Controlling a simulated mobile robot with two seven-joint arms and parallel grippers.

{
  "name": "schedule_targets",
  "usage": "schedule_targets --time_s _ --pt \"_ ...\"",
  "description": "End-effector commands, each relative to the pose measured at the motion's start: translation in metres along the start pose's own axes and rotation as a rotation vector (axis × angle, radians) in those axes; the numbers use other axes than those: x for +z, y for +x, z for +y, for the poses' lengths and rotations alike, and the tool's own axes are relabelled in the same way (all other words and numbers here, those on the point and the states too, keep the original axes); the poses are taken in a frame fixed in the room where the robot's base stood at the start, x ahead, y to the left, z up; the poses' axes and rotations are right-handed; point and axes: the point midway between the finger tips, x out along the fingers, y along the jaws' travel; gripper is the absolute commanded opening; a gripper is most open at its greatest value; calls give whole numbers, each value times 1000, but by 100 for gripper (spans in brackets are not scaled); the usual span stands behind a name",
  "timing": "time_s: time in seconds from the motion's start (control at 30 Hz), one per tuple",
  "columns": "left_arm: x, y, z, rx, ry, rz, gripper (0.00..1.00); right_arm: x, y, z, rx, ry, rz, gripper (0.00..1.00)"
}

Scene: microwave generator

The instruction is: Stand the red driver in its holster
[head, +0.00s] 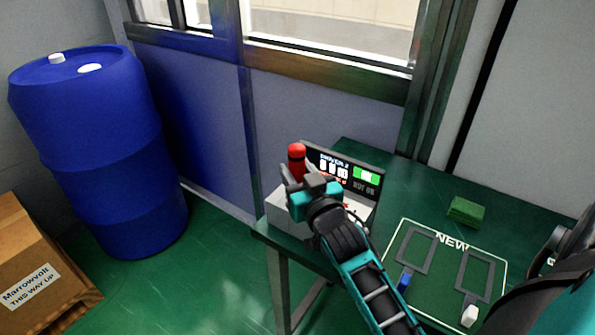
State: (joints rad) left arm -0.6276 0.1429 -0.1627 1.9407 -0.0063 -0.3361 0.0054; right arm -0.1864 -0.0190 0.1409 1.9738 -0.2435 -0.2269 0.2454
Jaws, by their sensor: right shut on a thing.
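The red driver (296,152) shows as an upright red cylinder with a rounded top. My right gripper (297,176) is shut on it, and the fingers and wrist hide its lower part. The gripper is over the left end of the green table, in front of a pale grey box (278,212) with a dark display panel (368,177). I cannot tell whether the driver touches the box. I cannot make out the holster; it may be hidden behind my gripper and arm. My left gripper is not in view.
On the green table (400,180) lie a board marked NEW (450,245) with grey frames, a blue piece (404,281), a white piece (469,316) and a green block (466,211). A blue barrel (100,150) and a cardboard box (35,270) stand on the floor at left.

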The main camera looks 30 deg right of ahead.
Motion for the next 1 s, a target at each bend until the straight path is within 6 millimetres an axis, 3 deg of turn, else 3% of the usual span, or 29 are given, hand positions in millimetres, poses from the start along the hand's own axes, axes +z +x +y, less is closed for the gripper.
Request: schedule_targets --time_s 0.27,0.3,0.57,1.0 --pt "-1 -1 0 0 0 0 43 2 0 0 0 0 5 4" --pt "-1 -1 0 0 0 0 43 2 0 0 0 0 5 43" --pt "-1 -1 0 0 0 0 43 3 0 0 0 0 2 68" --pt "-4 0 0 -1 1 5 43 4 1 0 -1 0 -3 70"
